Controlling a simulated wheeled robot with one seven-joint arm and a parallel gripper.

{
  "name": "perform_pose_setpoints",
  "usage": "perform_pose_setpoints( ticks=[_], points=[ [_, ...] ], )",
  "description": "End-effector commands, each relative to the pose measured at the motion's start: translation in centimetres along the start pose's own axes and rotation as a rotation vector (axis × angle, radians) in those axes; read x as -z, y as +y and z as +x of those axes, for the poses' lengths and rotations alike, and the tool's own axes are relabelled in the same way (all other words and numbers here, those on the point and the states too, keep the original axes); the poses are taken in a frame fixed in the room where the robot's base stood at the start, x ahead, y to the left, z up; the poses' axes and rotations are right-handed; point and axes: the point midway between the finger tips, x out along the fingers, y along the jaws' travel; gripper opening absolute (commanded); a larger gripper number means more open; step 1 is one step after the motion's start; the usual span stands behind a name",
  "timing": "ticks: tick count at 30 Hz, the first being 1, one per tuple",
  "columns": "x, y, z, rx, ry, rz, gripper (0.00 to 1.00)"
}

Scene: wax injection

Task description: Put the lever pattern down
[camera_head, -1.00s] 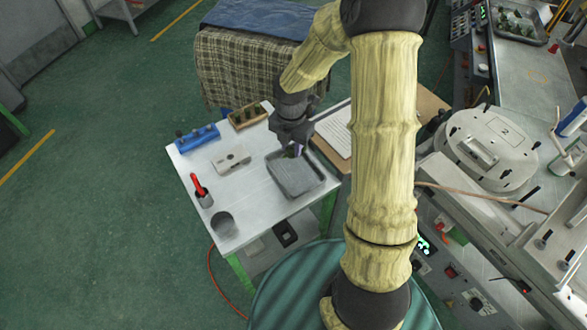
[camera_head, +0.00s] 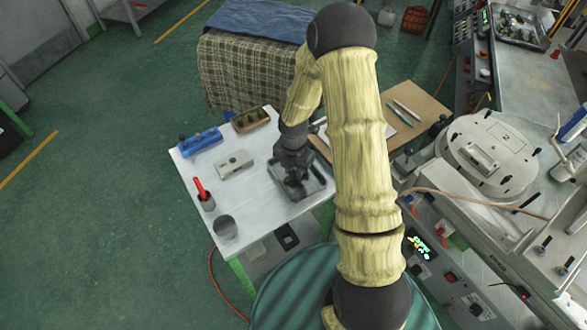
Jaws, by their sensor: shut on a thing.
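My gripper (camera_head: 293,178) points down over the grey tray (camera_head: 316,188) on the white table. It is shut on the lever pattern, which is small and mostly hidden by the fingers and the dark wrist. The fingertips are low, inside the tray's outline. I cannot tell whether the pattern touches the tray floor. The visible part of the tray is bare.
On the white table (camera_head: 262,198) stand a blue rack (camera_head: 201,143), a wooden box with green pieces (camera_head: 250,120), a pale metal block (camera_head: 235,164), a cup with a red-handled tool (camera_head: 203,195) and a grey cup (camera_head: 225,228).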

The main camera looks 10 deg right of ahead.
Motion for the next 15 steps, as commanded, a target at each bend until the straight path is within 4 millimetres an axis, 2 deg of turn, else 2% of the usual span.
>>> perform_pose_setpoints(
  ticks=[12, 13, 15],
  points=[
    [0.02, 0.0, 0.67, 0.0, 0.0, -0.001, 0.02],
    [0.01, 0.01, 0.57, 0.0, 0.0, -0.001, 0.33],
    [0.01, 0.01, 0.55, 0.0, 0.0, -0.001, 0.47]
  ],
)
